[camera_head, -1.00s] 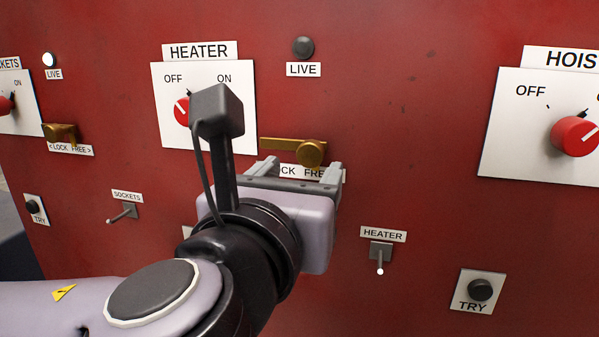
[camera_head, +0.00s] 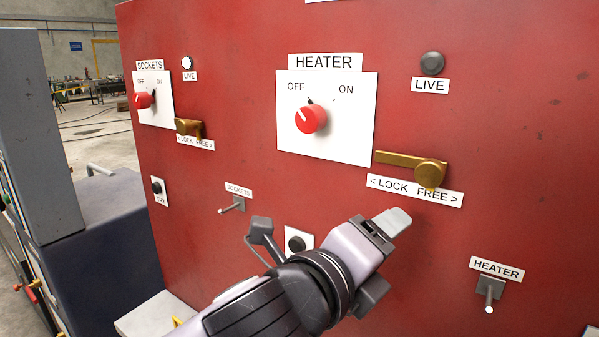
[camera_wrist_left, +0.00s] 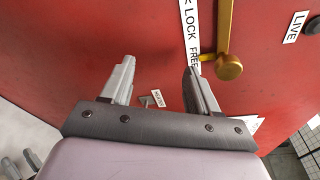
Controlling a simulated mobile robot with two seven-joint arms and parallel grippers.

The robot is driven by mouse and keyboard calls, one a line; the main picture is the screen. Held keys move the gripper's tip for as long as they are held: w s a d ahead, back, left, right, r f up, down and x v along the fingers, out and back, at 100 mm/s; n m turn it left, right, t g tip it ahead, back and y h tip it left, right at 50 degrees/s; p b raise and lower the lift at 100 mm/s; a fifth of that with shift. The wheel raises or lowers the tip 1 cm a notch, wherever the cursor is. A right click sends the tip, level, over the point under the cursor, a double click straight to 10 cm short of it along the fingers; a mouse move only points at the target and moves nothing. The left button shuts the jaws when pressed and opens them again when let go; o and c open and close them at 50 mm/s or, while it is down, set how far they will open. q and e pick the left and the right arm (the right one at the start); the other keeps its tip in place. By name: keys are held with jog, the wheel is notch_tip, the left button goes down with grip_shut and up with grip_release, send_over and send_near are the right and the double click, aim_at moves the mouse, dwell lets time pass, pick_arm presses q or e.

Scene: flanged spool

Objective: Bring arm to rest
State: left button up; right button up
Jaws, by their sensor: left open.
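My left gripper (camera_head: 393,225) is in front of the red panel, just below the heater's "LOCK FREE" label. It holds nothing, and nothing is between its fingers in the left wrist view (camera_wrist_left: 160,70). The heater's brass lock lever (camera_head: 425,170) lies nearly level, its arm pointing left from the round pivot. The lever also shows in the left wrist view (camera_wrist_left: 226,40), to the right of the fingers and apart from them. The red heater knob (camera_head: 310,119) has its white mark turned toward OFF.
The heater toggle (camera_head: 490,290) sits at lower right; the sockets toggle (camera_head: 233,205) is at left. A try button (camera_head: 296,243) is close beside my wrist. The heater lamp (camera_head: 431,63) is dark; the sockets lamp (camera_head: 187,62) is lit. A dark blue cabinet (camera_head: 100,220) stands left.

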pick_arm(q)
jog(key=w+a+f+n+y, duration=0.1)
jog(key=a+f+n+y, duration=0.1)
jog(key=a+f+n, duration=0.6)
jog(key=w+a+f+n+y, duration=0.2)
jog(key=a+f+n, duration=0.3)
jog(key=f+n, duration=0.65)
jog(key=s+a+f+n+g+y, duration=0.1)
jog(key=s+a+f+n, duration=0.3)
jog(key=s+a+f, duration=0.4)
jog(key=s+a+f+n+g+y, duration=0.1)
jog(key=s+a+f+n+y, duration=0.3)
jog(key=s+a+f, duration=0.5)
notch_tip(320, 180, down, 7)
jog(key=shift+s+r+n+p, duration=0.1)
jog(key=shift+s+n+p, duration=0.15)
jog(key=shift+n+p, duration=0.35)
dwell(2.5)
